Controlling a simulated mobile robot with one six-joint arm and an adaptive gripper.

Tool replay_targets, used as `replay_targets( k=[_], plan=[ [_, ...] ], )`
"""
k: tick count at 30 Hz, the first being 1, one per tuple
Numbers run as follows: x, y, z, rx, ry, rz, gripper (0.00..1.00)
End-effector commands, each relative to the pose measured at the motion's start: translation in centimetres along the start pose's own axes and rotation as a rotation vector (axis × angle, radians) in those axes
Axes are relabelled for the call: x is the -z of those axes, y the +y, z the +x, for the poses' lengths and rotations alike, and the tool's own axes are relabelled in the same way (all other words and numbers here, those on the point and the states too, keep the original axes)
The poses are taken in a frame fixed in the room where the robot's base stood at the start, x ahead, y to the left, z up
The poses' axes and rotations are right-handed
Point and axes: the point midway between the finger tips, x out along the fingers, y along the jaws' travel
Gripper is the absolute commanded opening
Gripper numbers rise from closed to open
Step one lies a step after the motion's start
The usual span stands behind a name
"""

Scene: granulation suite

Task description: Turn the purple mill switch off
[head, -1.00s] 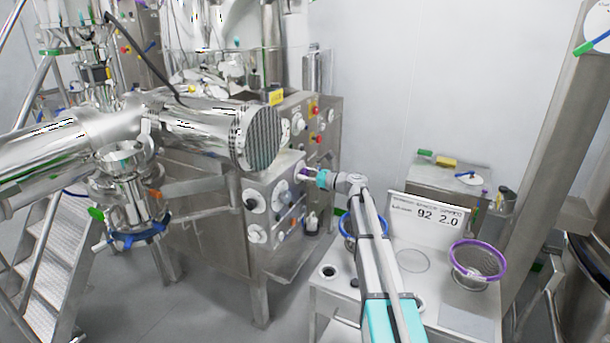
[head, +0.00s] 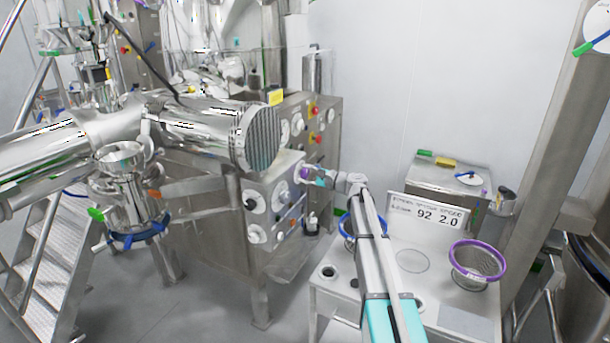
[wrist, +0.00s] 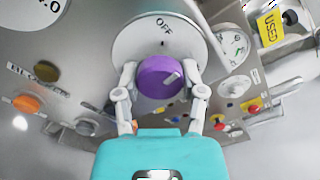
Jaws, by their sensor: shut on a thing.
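The purple mill switch (wrist: 160,83) is a round knob on a white dial plate (wrist: 132,45) in the wrist view. The word OFF is printed on the plate above the knob. The knob's pale mark sits on its right side and does not line up with OFF. My gripper (wrist: 162,92) has one finger on each side of the knob and is shut on it. In the head view the knob (head: 302,173) shows small on the steel cabinet's side, with my gripper (head: 312,176) against it; finger details are too small to see.
The steel panel also carries an orange knob (wrist: 27,103), a gauge (wrist: 232,44), red buttons and a yellow USED tag (wrist: 270,27). In the head view a white table (head: 410,285) with a purple-rimmed basket (head: 478,262) stands right. A large steel cylinder (head: 205,135) juts out left.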

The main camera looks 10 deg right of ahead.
Motion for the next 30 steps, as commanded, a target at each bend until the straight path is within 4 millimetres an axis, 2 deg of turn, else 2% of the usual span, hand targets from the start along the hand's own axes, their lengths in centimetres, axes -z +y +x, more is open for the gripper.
replay_targets(
  k=[18,30],
  plan=[
    [-0.07,-0.09,0.06,0.000,-0.002,-0.534,0.05],
    [-0.08,-0.08,0.04,0.000,-0.001,-0.657,0.05]
  ],
)
